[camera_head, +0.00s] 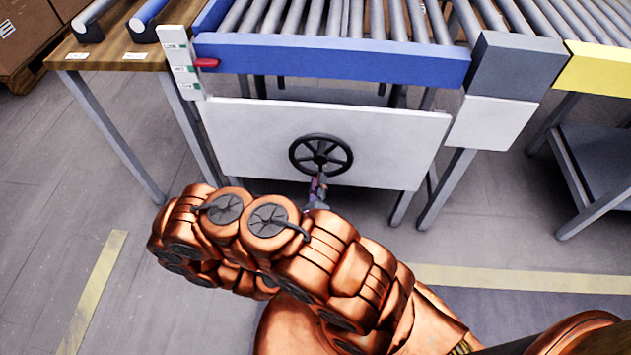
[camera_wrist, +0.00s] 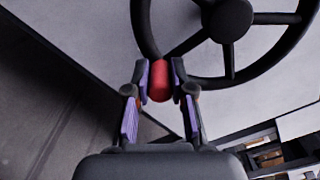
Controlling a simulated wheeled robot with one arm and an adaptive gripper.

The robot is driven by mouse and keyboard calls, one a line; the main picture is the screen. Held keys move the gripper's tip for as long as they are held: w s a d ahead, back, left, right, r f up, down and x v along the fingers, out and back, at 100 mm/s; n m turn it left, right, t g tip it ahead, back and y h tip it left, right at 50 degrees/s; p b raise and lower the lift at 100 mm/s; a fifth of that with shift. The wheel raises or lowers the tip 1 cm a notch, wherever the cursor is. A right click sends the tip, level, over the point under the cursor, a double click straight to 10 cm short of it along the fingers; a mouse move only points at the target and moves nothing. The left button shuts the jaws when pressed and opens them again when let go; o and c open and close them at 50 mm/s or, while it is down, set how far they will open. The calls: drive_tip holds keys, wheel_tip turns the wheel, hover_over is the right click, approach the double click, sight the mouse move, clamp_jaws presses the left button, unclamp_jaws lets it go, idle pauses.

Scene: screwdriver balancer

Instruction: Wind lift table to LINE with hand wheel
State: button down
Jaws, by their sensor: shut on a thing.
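The black hand wheel (camera_head: 320,137) is mounted on the white front panel (camera_head: 240,135) of the lift table, whose blue front beam (camera_head: 330,62) carries grey rollers. My gripper (camera_head: 318,180) is at the wheel's lower rim. In the wrist view, my gripper (camera_wrist: 160,78) is shut on the red handle knob (camera_wrist: 160,84), one finger on each side; the wheel's hub (camera_wrist: 229,20) lies up and right. A white scale plate (camera_head: 178,55) at the beam's left end bears several small labels. The red pointer (camera_head: 207,62) sits between the top and middle labels.
A grey block (camera_head: 520,65) and a yellow-edged table (camera_head: 600,70) stand at right. Cardboard boxes (camera_head: 30,35) are at far left. The floor in front is clear, with yellow tape lines.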

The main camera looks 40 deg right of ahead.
drive_tip(key=shift+f, duration=0.25)
drive_tip(key=c, duration=1.3)
unclamp_jaws()
drive_tip(key=o, duration=0.3)
drive_tip(key=shift+r, duration=0.15)
